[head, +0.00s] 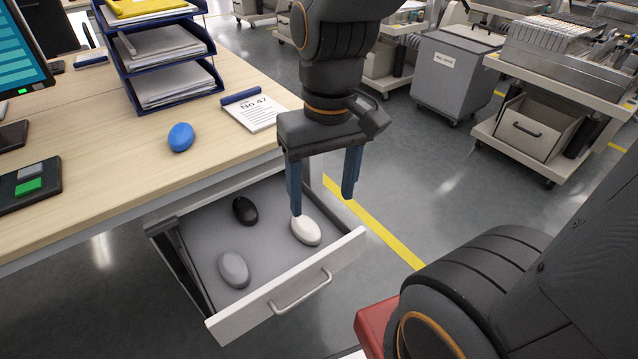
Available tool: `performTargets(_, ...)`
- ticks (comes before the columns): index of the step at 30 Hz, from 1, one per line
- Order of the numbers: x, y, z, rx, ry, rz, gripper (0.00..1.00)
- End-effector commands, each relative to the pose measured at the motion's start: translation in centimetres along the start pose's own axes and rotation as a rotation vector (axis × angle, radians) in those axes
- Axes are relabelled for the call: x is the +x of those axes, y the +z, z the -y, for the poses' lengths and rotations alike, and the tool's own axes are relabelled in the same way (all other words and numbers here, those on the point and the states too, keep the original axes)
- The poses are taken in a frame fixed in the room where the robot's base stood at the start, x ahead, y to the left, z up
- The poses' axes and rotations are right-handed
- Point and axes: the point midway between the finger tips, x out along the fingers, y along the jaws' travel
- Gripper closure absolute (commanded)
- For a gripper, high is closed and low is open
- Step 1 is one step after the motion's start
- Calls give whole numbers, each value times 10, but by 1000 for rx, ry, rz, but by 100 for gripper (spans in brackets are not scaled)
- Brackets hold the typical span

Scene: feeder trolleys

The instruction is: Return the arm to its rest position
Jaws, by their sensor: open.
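My gripper (324,188) hangs from my arm with its two blue fingers pointing down, spread apart and empty. It is above the right side of the open drawer (285,293). A white mouse-shaped object (307,231) lies in the drawer just below the left fingertip; I cannot tell whether they touch. A black one (245,210) and a grey one (233,270) also lie in the drawer. A blue one (181,137) sits on the desk.
The wooden desk (100,120) holds a blue tray stack (168,73), a paper pad (256,113) and a monitor (20,55). A grey bin (450,75) and a feeder trolley (530,120) stand at the back right. Clear floor with a yellow line (375,225) lies right of the drawer.

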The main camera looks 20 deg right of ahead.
Motion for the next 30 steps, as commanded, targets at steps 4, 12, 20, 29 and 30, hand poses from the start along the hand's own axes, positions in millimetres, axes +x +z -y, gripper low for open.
performTargets(4,0,0,0,0,1,-1,36)
performTargets(12,0,-1,0,0,1,-1,36)
performTargets(20,0,-1,0,1,2,-1,36)
performTargets(29,-11,1,-5,15,7,2,36)
performTargets(30,-14,1,-6,19,8,1,36)
